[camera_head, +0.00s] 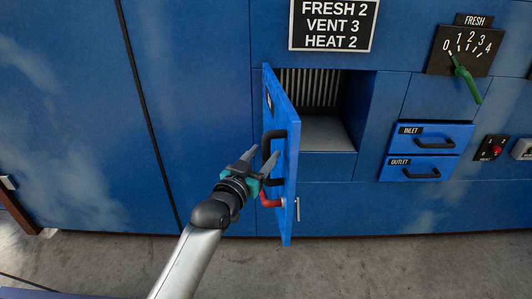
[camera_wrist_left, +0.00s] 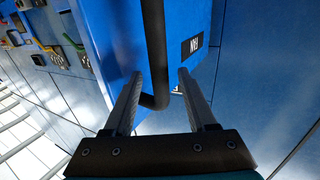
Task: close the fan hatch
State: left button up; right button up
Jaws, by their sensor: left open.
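The fan hatch (camera_head: 284,120) is a blue door standing open, swung out from a recess (camera_head: 325,130) in the blue wall. It carries a black bar handle (camera_head: 267,148) and a red lever (camera_head: 270,202) low down. In the left wrist view the hatch (camera_wrist_left: 110,35) bears a FAN label (camera_wrist_left: 192,46). My left gripper (camera_head: 263,157) is open at the handle. In the left wrist view the handle (camera_wrist_left: 154,50) runs between the two open fingers (camera_wrist_left: 160,74); whether they touch it I cannot tell. My right gripper is not in view.
Right of the recess are INLET and OUTLET drawers (camera_head: 432,137), a FRESH dial (camera_head: 465,50) with a green pointer, and a red button (camera_head: 496,149). A sign (camera_head: 333,24) hangs above. The concrete floor (camera_head: 390,262) before the wall is clear.

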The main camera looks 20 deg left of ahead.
pick_arm(q)
jog(key=shift+w+d, duration=0.15)
jog(key=shift+w, duration=0.85)
jog(key=shift+c, duration=0.2)
grip_shut()
dwell(0.6)
